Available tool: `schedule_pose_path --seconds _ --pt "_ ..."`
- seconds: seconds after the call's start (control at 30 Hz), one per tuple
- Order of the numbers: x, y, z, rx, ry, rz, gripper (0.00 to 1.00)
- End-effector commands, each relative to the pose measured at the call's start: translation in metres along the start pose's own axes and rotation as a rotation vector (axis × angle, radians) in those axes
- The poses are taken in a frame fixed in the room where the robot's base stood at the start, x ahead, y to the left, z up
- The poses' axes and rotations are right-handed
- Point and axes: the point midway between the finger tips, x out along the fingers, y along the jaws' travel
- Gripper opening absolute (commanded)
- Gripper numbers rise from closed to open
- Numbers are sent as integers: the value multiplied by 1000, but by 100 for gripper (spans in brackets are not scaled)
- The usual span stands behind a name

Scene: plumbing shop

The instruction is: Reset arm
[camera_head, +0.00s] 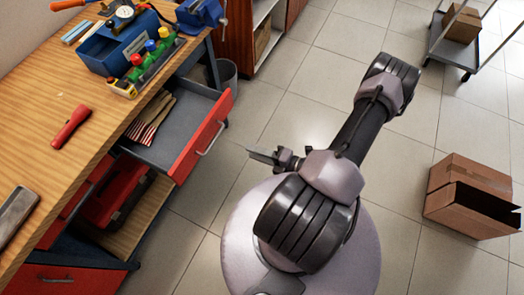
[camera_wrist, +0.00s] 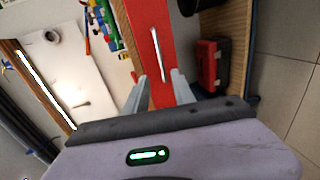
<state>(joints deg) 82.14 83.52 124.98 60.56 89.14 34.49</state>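My arm is folded over my base in the head view, with my gripper (camera_head: 264,155) to the left of it, in free air to the right of the workbench. In the wrist view, my gripper (camera_wrist: 160,84) has its two fingers apart with nothing held between them. The red front of the pulled-out drawer (camera_head: 203,138) faces my gripper, with a gap between them in the head view. The drawer front and its metal handle (camera_wrist: 155,40) show beyond the fingers in the wrist view.
A red case (camera_head: 112,200) sits on the lower shelf. An open carton (camera_head: 470,195) stands right; the tiled floor is mostly clear.

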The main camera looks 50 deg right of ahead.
Motion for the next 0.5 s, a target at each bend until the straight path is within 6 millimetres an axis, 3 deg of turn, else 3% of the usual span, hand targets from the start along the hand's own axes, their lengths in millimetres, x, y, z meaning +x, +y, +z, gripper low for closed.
schedule_pose_path --seconds 0.1,0.2,0.5 --pt "-19 1 1 1 -3 1 31" --pt "-25 0 0 0 -1 0 31" --pt "-26 -1 0 0 0 0 31"
